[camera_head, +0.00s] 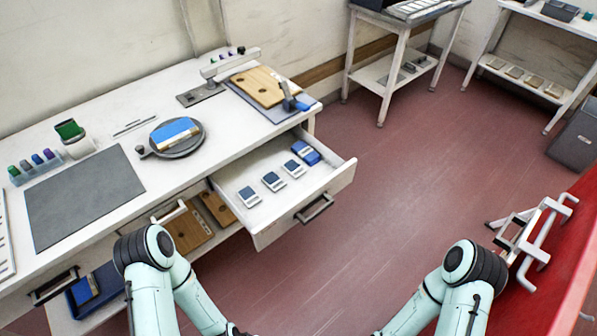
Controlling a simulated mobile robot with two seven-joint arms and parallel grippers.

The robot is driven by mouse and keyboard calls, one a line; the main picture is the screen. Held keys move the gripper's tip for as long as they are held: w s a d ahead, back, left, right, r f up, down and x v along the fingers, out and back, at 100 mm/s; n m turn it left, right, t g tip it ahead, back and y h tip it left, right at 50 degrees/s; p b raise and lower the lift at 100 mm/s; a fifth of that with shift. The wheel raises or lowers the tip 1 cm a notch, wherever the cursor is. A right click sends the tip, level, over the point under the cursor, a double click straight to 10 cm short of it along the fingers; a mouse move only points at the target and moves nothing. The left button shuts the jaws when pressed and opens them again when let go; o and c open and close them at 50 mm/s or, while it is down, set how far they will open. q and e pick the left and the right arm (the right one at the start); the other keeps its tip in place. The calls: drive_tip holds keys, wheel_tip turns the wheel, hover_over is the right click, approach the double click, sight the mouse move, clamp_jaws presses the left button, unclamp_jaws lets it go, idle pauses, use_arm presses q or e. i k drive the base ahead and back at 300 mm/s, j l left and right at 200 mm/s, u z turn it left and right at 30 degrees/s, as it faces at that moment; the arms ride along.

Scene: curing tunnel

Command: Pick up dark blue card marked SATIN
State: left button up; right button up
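An open white drawer (318,187) juts from the front of the white workbench. In it lie three small cards, each dark blue with a white edge or border: a front-left card (249,196), a middle card (273,181) and a rear card (293,168). A brighter blue box or stack (306,152) lies at the drawer's far end. The lettering is too small to read, so I cannot tell which is marked SATIN. My two arms come in at the bottom and bend down out of the picture. Both grippers are beyond the bottom edge, away from the drawer.
On the white workbench (105,232) are a grey mat (82,196), a round dark plate (177,142) bearing a blue block (175,131), and a wooden board (264,87). A red surface with white bars (530,235) stands at right. The red floor between is clear.

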sight(248, 195)
drive_tip(key=u, duration=0.95)
drive_tip(key=i+u, duration=0.1)
drive_tip(key=u, duration=1.8)
drive_tip(key=i+l+u, duration=0.1)
drive_tip(key=u, duration=0.9)
drive_tip(key=l+u, duration=0.25)
drive_tip(key=i+l, duration=0.05)
drive_tip(key=l, duration=0.05)
